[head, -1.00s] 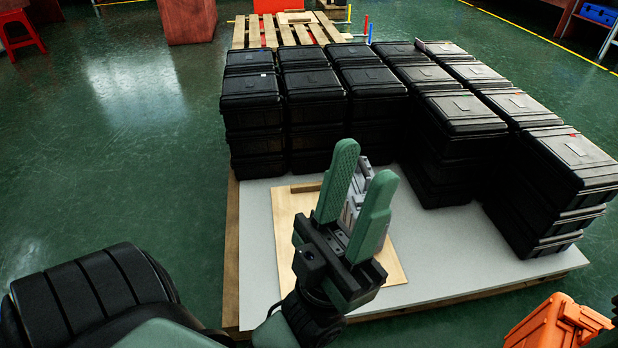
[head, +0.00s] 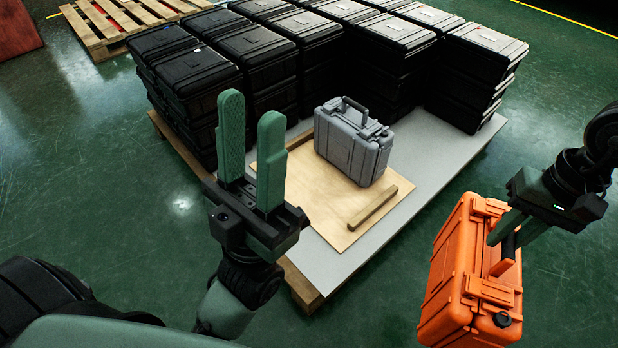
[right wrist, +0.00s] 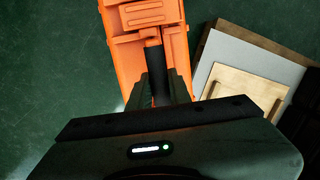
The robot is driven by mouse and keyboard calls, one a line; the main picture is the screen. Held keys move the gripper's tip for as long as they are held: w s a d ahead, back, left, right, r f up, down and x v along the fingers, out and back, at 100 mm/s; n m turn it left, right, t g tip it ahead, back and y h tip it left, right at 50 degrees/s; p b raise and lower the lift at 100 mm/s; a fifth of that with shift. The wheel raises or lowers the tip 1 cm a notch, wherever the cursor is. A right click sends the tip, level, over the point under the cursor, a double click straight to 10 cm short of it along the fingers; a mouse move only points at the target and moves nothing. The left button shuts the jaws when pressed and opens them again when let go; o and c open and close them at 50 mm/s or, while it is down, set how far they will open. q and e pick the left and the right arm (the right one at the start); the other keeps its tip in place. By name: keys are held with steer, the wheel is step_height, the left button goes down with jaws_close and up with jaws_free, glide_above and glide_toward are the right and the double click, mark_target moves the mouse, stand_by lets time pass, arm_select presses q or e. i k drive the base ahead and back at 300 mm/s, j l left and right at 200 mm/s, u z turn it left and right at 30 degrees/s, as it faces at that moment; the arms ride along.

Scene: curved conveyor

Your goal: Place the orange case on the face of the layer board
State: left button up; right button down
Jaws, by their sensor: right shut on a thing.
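The orange case (head: 452,262) hangs upright by its dark handle from my right gripper (head: 508,238), to the right of the pallet in the head view. In the right wrist view the fingers are around the handle, with the orange case (right wrist: 125,55) beyond. The layer board (head: 290,197), a light plywood panel with a wooden strip (head: 374,206) near one edge, lies on the grey sheet. It also shows in the right wrist view (right wrist: 232,88), right of the orange case. A grey case (head: 345,145) stands upright on the board. My left gripper (head: 252,105) is open and empty, in front of the board's left side.
Black cases (head: 255,50) are stacked in several columns on the back and left of the pallet's grey sheet (head: 425,150). An empty wooden pallet (head: 105,22) lies on the floor beyond.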

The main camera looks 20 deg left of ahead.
mark_target(313, 187)
steer(key=j+z, duration=0.1)
steer(key=j, duration=0.5)
steer(key=j+z, duration=0.15)
steer(key=j, duration=0.4)
steer(key=k+j+z, duration=0.1)
steer(key=j, duration=0.5)
steer(key=k+j+z, duration=0.1)
steer(key=j, duration=0.45)
steer(key=i+j+z, duration=0.1)
steer(key=j, duration=0.3)
steer(key=i+j, duration=0.15)
steer(key=j, duration=0.25)
steer(key=i+j+z, duration=0.15)
steer(key=j, duration=0.65)
steer(key=i+j, duration=0.3)
steer(key=i+l+z, duration=0.05)
steer(key=i, duration=0.05)
